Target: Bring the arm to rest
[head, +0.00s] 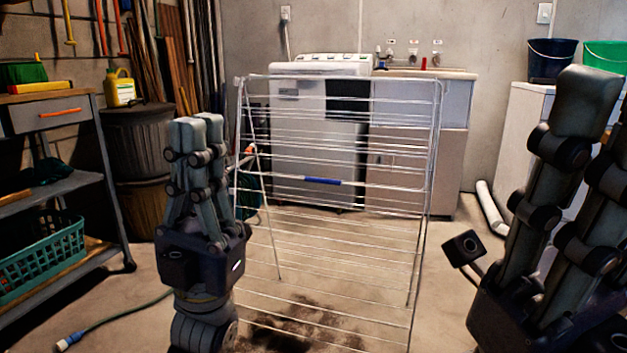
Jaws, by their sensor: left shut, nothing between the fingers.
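My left gripper (195,128) stands upright left of centre, fingers pointing up and closed together with nothing between them. It is in front of the left edge of a wire drying rack (432,150); I cannot tell how near. My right gripper (606,105) is large at the right edge, fingers also pointing up. Its second finger is cut off by the frame, so its opening is unclear. No object shows in it.
The rack fills the middle, before a white washer (335,65) and a sink cabinet (455,100). A shelf cart (100,190) with a green basket (40,262) stands left. A hose (110,318) lies on the floor. Buckets (552,60) sit at back right.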

